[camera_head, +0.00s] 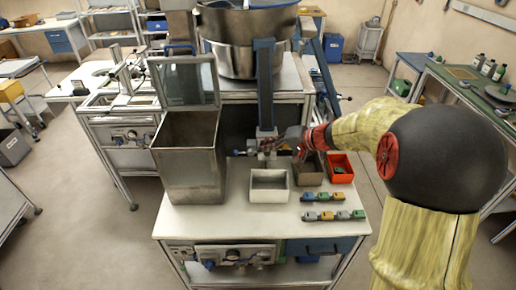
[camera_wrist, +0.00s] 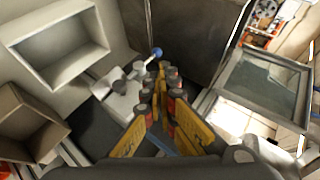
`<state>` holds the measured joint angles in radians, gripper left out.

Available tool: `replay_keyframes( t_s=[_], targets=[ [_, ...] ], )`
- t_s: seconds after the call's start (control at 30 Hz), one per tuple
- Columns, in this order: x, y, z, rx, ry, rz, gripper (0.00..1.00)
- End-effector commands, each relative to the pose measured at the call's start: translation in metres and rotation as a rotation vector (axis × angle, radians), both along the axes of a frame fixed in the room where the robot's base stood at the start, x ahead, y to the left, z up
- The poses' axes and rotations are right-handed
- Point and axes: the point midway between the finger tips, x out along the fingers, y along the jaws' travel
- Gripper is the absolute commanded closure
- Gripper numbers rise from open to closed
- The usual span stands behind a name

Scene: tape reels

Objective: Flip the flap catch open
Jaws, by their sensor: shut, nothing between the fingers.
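My gripper (camera_head: 281,144) is at the back of the white table, over a small grey fixture (camera_head: 262,158). In the wrist view its yellow-padded fingers (camera_wrist: 163,80) are together and empty. The light grey fixture (camera_wrist: 120,98) lies just left of the fingertips there, with a short lever ending in a blue ball knob (camera_wrist: 156,52). The knob (camera_head: 236,153) also shows in the head view, pointing left toward the metal bin. I cannot tell which part is the flap catch, or whether the fingers touch the fixture; they partly hide it in the head view.
A tall metal bin (camera_head: 186,165) with a raised glazed lid (camera_head: 186,82) stands left. A blue post (camera_head: 265,85) rises behind the fixture. A white tray (camera_head: 269,196), brown box (camera_head: 309,176) and red box (camera_head: 344,173) are nearby. Several small coloured blocks (camera_head: 333,215) sit front right.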

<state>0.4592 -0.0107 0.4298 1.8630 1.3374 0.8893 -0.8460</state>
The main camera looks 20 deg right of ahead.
Motion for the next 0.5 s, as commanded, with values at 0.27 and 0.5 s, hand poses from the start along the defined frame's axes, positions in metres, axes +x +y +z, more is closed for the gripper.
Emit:
replay_keyframes(
  t_s=[0.27, 0.5],
  targets=[
    [0.034, 0.029, -0.032, 0.000, 0.004, 0.004, 1.00],
    [0.063, 0.051, -0.055, -0.001, 0.003, 0.002, 1.00]
  ],
)
